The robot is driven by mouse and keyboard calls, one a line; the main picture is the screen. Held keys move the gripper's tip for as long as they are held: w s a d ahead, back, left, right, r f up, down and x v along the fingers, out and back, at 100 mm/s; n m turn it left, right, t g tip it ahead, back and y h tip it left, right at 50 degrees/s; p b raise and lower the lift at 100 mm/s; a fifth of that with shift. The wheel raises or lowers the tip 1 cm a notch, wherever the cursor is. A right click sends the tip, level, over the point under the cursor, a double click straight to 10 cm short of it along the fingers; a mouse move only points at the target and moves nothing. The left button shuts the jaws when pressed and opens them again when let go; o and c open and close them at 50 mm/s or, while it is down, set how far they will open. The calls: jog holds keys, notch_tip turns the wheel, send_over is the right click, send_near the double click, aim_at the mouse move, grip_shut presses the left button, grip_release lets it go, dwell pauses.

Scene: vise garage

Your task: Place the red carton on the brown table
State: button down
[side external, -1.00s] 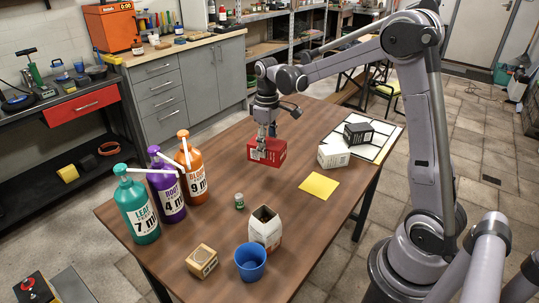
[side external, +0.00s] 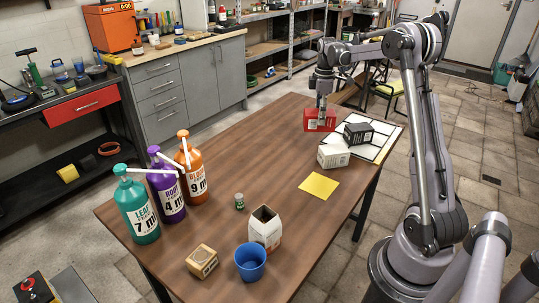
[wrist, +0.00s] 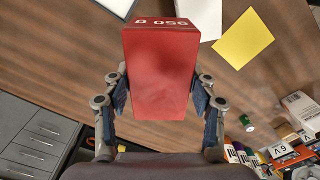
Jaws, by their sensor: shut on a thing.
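The red carton (side external: 313,122) is held between the fingers of my gripper (side external: 321,106), near the far edge of the brown table (side external: 275,140). In the side view it lies left of the black box and the white grid board. I cannot tell for sure how far its underside is from the tabletop. In the wrist view the red carton (wrist: 160,75) fills the middle. Blue-padded fingers of my gripper (wrist: 159,95) press its two sides. Brown tabletop (wrist: 240,80) shows around it.
A black box (side external: 358,133) stands on the white grid board (side external: 385,138). A white box (side external: 333,157) and a yellow sheet (side external: 319,186) lie nearer. The table's middle is mostly clear.

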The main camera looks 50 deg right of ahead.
jog(key=w+a+f, duration=0.1)
jog(key=w+f, duration=0.1)
jog(key=w, duration=0.1)
jog(key=w+a+f, duration=0.2)
jog(key=w, duration=0.1)
jog(key=w+a+f, duration=0.2)
jog(key=w+f, duration=0.1)
jog(key=w, duration=0.1)
jog(key=shift+w+a, duration=0.1)
jog(key=shift+a, duration=0.15)
jog(key=shift+f, duration=1.75)
jog(key=shift+f, duration=0.15)
jog(key=shift+c, duration=2)
grip_release()
jog(key=shift+f, duration=0.1)
